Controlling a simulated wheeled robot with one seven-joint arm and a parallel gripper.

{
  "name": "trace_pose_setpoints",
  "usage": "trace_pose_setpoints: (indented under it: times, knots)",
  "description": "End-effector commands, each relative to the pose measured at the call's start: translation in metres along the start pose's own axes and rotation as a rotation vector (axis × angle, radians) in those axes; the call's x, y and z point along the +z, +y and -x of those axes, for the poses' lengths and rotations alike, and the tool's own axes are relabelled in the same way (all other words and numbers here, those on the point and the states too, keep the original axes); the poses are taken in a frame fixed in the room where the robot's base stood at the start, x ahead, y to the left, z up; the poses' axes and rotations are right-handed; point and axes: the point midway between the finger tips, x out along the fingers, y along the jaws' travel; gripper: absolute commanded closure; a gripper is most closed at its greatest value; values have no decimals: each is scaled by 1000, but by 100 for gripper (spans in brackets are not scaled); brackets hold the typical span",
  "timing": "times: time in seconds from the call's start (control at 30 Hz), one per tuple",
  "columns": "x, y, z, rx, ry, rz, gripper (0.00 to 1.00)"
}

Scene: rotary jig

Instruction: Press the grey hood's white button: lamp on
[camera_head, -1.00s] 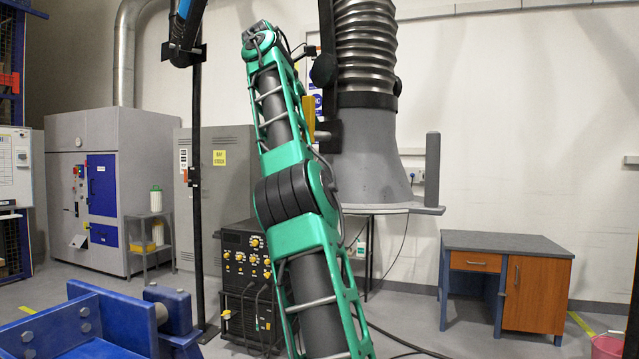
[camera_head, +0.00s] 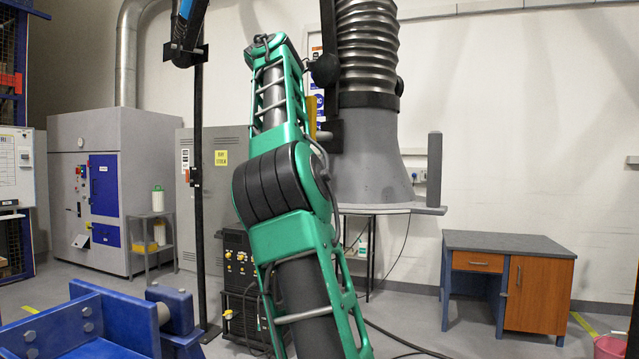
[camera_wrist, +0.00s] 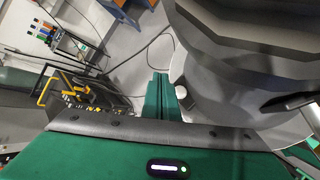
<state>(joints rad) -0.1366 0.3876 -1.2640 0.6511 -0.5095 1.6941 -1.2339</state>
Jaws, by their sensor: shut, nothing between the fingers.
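My gripper (camera_wrist: 159,76) shows there as narrow green fingers, shut and empty, to the left of the grey surfaces. I see no clear contact; the gap is hard to judge. In the head view my gripper cannot be made out.
A black machine with yellow knobs (camera_head: 240,262) stands below left. A desk (camera_head: 508,275) stands right, a blue steel frame (camera_head: 95,325) front left. A black pole (camera_head: 198,200) rises left of my arm.

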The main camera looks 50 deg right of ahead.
Motion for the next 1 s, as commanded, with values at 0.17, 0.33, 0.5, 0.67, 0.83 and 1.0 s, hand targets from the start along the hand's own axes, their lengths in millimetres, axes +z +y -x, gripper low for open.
trace_pose_setpoints:
  times: [0.17, 0.33, 0.5, 0.67, 0.83, 1.0]
  knots:
    - [-10, -6, -9, -1, -3, 4, 100]
    - [-15, -14, -18, -1, 3, 2, 100]
    - [-24, -21, -30, -1, -2, 3, 100]
    - [-27, -26, -35, 0, 0, 1, 100]
    - [-28, -28, -37, -1, 1, 0, 100]
    - [-28, -28, -38, -1, 1, 0, 100]
